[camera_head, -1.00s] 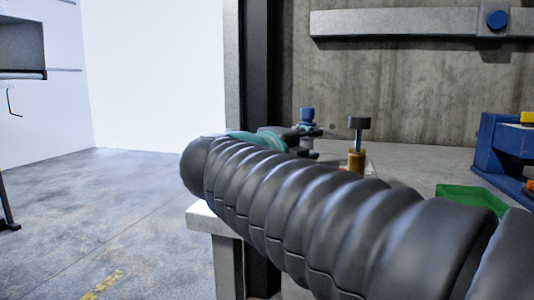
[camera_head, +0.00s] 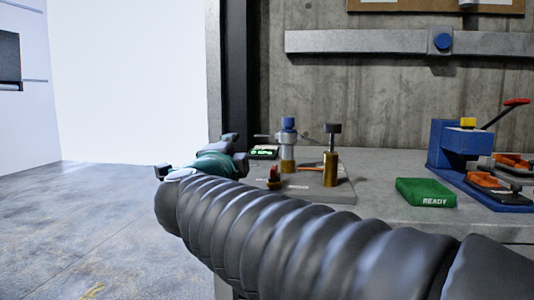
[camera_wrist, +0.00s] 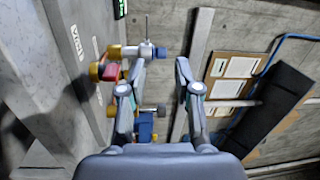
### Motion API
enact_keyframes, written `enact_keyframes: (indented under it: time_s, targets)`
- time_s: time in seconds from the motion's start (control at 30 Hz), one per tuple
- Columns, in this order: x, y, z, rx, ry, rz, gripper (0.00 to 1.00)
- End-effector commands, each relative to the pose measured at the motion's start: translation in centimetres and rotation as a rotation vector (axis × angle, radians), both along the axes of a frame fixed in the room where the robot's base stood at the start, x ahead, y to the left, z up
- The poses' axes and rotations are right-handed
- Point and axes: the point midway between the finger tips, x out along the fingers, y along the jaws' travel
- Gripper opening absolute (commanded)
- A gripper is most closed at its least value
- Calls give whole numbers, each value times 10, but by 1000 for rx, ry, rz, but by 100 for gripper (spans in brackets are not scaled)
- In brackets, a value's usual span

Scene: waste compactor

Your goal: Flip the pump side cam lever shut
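I cannot tell for certain which part is the pump side cam lever. A grey plate (camera_head: 335,190) on the bench carries a metal post with a blue cap (camera_head: 288,123) and thin side rods. On it also stand a brass post with a dark knob (camera_head: 332,128) and a small red-topped piece (camera_head: 273,175). My gripper (camera_wrist: 160,65) is open and empty in the wrist view. The blue cap (camera_wrist: 158,52) and red-and-yellow parts (camera_wrist: 107,70) show by its left finger, apparently beyond it. In the head view my gripper is left of the plate, its fingertips unclear.
A green block marked READY (camera_head: 426,192) sits right of the plate. Beside it stands a blue fixture (camera_head: 450,150) with a yellow block and a red-tipped handle (camera_head: 516,101). A small green display (camera_head: 263,152) is at the back. Open floor (camera_head: 80,220) lies left.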

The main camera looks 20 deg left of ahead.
Motion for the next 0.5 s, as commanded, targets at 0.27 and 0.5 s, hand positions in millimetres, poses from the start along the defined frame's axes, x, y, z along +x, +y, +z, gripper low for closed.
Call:
enact_keyframes:
  time_s: [0.27, 0.5]
  targets:
    - [-6, 15, -4, -83, -41, 114, 32]
    - [-7, 17, -5, -96, -46, 129, 32]
